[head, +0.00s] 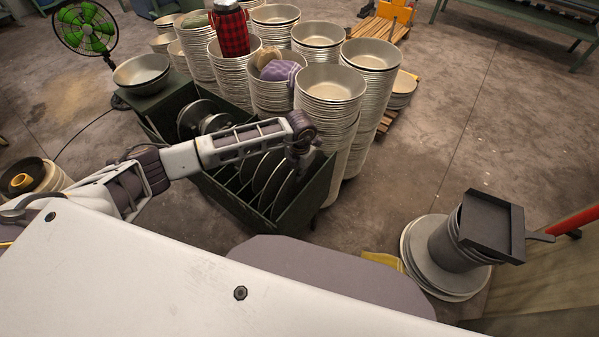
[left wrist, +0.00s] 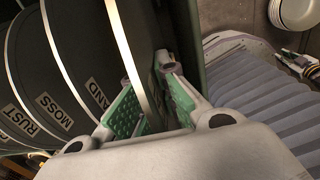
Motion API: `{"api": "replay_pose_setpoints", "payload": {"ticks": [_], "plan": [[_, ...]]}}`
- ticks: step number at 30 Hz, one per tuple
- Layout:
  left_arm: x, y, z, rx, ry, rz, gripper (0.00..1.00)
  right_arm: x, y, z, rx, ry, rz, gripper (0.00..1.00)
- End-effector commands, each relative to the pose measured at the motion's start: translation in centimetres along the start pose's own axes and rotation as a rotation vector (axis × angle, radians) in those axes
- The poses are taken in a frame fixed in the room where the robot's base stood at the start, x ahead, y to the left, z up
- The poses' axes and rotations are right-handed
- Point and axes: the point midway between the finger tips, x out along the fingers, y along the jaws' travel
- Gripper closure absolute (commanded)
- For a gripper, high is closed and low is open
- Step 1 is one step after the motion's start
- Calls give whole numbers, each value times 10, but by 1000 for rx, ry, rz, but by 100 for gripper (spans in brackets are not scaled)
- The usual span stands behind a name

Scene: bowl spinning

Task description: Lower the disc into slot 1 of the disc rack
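The dark green disc rack (head: 312,200) stands in the middle of the head view, with several discs (head: 268,172) upright in its slots. My left gripper (head: 298,153) is over the rack's near right end, pointing down. In the left wrist view its two green-padded fingers (left wrist: 150,92) straddle the pale rim of a dark disc (left wrist: 140,62). The pads look spread, with a gap on the right side of the rim. The disc's lower part and its slot are hidden. Labels on the left read RUST, MOSS and a partly covered one ending in AND.
Tall stacks of metal bowls (head: 331,92) stand close behind the rack. A bowl (head: 141,72) sits on the rack's far left end. Plates with a bucket and dark tray (head: 487,225) stand at right.

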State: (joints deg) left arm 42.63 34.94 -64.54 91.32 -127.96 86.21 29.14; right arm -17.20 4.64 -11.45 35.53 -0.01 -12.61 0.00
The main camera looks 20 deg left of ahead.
Motion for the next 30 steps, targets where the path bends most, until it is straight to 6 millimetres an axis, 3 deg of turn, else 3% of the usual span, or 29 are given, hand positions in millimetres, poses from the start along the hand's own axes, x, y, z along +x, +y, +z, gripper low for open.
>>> {"api": "replay_pose_setpoints", "payload": {"ticks": [30], "plan": [[14,0,1,0,-2,0,100,12,-2,1,1,1,-2,80]]}}
